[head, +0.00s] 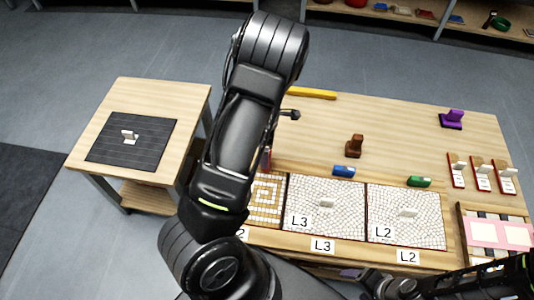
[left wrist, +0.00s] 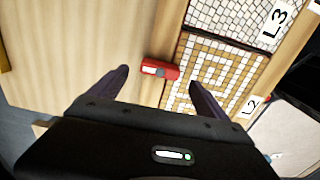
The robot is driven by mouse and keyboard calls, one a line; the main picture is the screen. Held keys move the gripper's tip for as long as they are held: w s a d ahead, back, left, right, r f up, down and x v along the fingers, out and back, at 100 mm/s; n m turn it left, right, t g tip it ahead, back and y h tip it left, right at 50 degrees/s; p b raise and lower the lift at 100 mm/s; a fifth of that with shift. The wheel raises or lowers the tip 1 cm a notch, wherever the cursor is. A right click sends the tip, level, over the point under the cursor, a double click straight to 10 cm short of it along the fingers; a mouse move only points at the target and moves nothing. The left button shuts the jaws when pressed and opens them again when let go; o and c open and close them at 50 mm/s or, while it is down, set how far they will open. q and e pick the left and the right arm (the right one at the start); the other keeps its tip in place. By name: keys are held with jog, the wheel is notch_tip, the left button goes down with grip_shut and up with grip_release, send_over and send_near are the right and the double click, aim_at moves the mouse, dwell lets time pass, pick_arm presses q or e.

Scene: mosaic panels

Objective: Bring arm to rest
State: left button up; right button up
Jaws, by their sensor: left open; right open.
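My left arm (head: 242,130) reaches up across the middle of the head view, over the left part of the worktable (head: 400,120); it hides most of its own gripper there. In the left wrist view my left gripper (left wrist: 158,80) is open and empty. Its two dark fingers point toward a red block (left wrist: 160,69) lying beside the gold-and-white mosaic panel (left wrist: 215,70). A sliver of the red block (head: 266,160) shows beside the arm in the head view. My right gripper (head: 365,281) is low at the table's front edge, partly cut off, open, with nothing visible in it.
White mosaic panels (head: 325,218) (head: 405,228) lie along the front, with blue (head: 344,171) and green (head: 419,181) blocks behind. A brown stamp (head: 355,147), purple stamp (head: 452,120) and yellow bar (head: 312,94) stand farther back. A side table (head: 190,95) with a dark mat is left.

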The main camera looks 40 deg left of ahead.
pick_arm(q)
jog(key=shift+r, duration=0.9)
